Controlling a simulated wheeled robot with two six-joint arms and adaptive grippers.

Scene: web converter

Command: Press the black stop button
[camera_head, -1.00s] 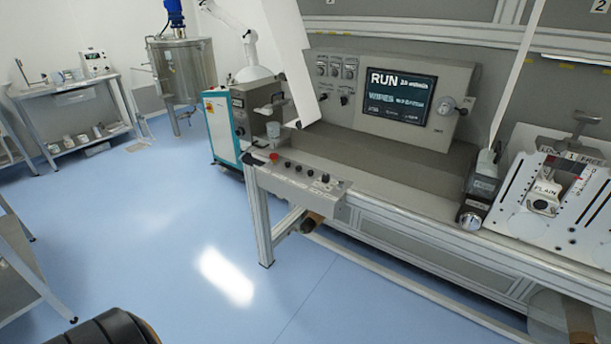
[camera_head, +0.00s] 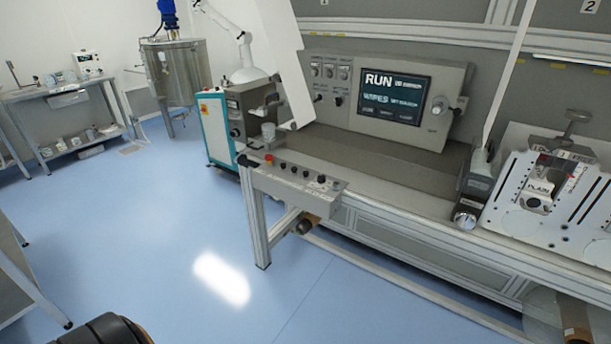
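A grey button box (camera_head: 290,184) sticks out at the front left corner of the machine. On its sloped top are a red button (camera_head: 268,159) at the left end and a row of small dark buttons (camera_head: 294,170) to the right of it. Their labels are too small to read, so I cannot tell which one is the stop button. The screen (camera_head: 395,97) behind reads RUN and WIPES.
A white web (camera_head: 287,62) hangs down behind the box. A teal and white cabinet (camera_head: 216,130) stands left of it, with a steel tank (camera_head: 176,72) farther back. A white plate (camera_head: 537,203) is at the right. The blue floor (camera_head: 150,215) before the box is clear.

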